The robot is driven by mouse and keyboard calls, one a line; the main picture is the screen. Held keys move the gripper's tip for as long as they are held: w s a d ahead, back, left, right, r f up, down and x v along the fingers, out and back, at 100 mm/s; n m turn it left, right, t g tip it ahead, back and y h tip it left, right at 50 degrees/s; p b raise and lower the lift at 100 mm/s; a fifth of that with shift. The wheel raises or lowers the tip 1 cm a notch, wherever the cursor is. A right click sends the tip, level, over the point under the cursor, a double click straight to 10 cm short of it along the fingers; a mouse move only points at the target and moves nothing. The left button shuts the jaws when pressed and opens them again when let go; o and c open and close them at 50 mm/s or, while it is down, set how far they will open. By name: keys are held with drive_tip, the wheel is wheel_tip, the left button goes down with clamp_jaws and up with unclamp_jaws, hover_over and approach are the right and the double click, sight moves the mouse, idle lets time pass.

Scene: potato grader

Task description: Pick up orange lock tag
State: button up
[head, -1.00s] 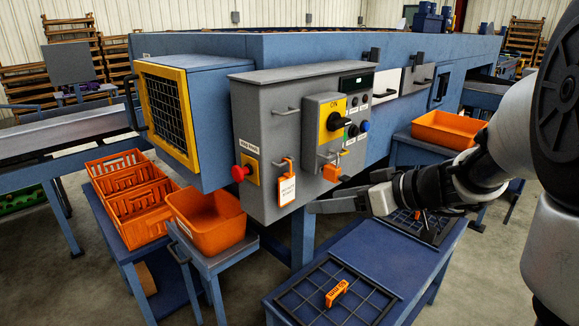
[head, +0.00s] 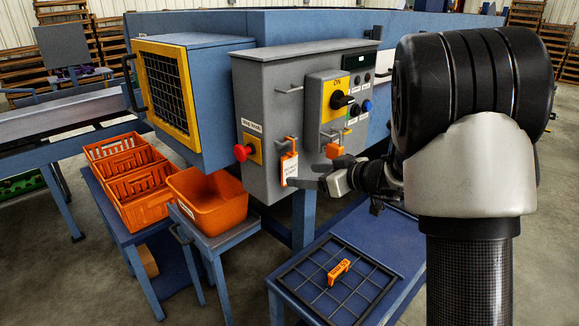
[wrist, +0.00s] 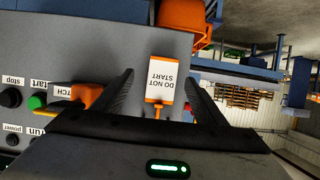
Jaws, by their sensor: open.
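The orange lock tag (head: 289,169) hangs on the front of the grey control cabinet, right of the red stop button. It has an orange frame around a white label; in the wrist view (wrist: 161,79) the label reads "DO NOT START", upside down. My gripper (head: 310,174) is open and empty just right of the tag in the head view. In the wrist view the tag lies between the two black fingers, with gaps on both sides. I cannot tell how far ahead of the fingertips it is.
An orange block (head: 333,151) hangs under the yellow ON switch (head: 334,118), close to my gripper. An orange bin (head: 207,209) stands below the cabinet. An orange gauge piece (head: 339,271) lies on a black grid (head: 308,293) on the blue table.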

sight(291, 174)
drive_tip(key=x, duration=0.2)
drive_tip(key=p+x, duration=0.1)
drive_tip(key=x, duration=0.2)
drive_tip(key=shift+s+a, duration=0.2)
drive_tip(key=shift+a, duration=0.05)
drive_tip(key=c, duration=1.1)
drive_tip(key=shift+c, duration=0.2)
drive_tip(key=shift+r, duration=0.1)
